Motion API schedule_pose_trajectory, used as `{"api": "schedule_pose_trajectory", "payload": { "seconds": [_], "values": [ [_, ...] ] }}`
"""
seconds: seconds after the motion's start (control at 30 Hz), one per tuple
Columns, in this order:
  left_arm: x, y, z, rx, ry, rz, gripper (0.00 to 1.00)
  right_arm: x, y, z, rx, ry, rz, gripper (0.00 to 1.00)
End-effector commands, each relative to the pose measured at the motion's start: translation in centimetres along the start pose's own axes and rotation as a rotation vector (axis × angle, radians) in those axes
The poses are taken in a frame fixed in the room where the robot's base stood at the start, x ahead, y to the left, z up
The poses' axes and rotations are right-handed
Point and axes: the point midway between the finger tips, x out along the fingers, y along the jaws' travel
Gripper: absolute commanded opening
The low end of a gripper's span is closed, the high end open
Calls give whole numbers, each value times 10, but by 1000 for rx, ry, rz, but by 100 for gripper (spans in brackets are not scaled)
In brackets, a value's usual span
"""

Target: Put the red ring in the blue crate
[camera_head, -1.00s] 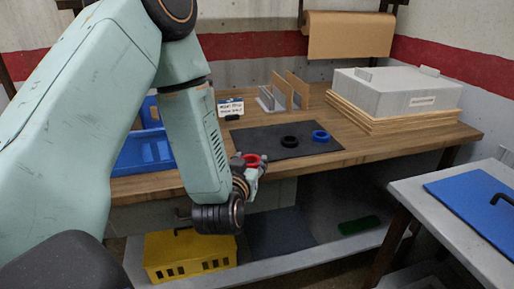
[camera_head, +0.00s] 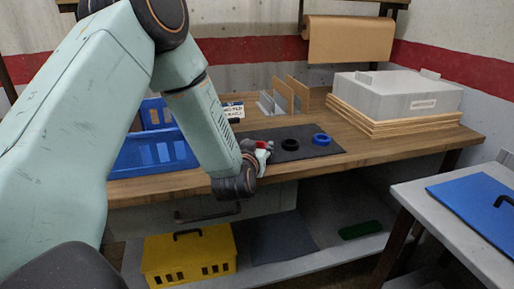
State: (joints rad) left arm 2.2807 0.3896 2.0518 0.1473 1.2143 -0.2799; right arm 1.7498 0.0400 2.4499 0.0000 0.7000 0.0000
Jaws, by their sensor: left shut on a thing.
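My left gripper (camera_head: 262,153) is shut on the red ring (camera_head: 262,145), of which only a small red part shows. They are at the front edge of the mat on the wooden bench. The blue crate (camera_head: 150,157) stands on the bench to the left, partly hidden behind my left arm. The gripper is to the right of the crate and apart from it. My right gripper is not in view.
A black ring (camera_head: 290,145) and a blue ring (camera_head: 321,140) lie on the dark mat (camera_head: 300,154). A small sign (camera_head: 232,110) and upright dividers (camera_head: 290,92) stand behind. A grey box (camera_head: 398,95) is on boards at right. A yellow crate (camera_head: 190,260) sits on the lower shelf.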

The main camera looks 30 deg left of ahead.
Motion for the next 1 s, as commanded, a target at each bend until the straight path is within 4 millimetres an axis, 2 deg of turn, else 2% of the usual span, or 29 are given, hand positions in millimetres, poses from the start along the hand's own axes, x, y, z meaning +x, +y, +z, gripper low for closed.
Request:
{"api": "schedule_pose_trajectory", "payload": {
  "seconds": [0.1,0.13,0.4,0.77,0.87,1.0],
  "values": [
    [0,0,3,0,0,0,18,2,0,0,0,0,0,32],
    [0,0,3,0,0,0,50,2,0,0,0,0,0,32],
    [0,0,3,0,0,0,72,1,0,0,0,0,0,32],
    [-1,0,-2,0,0,0,72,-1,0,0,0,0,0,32],
    [-12,0,0,0,-2,1,72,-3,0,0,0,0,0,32],
    [-38,0,-1,0,-3,2,72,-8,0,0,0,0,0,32]
  ]
}}
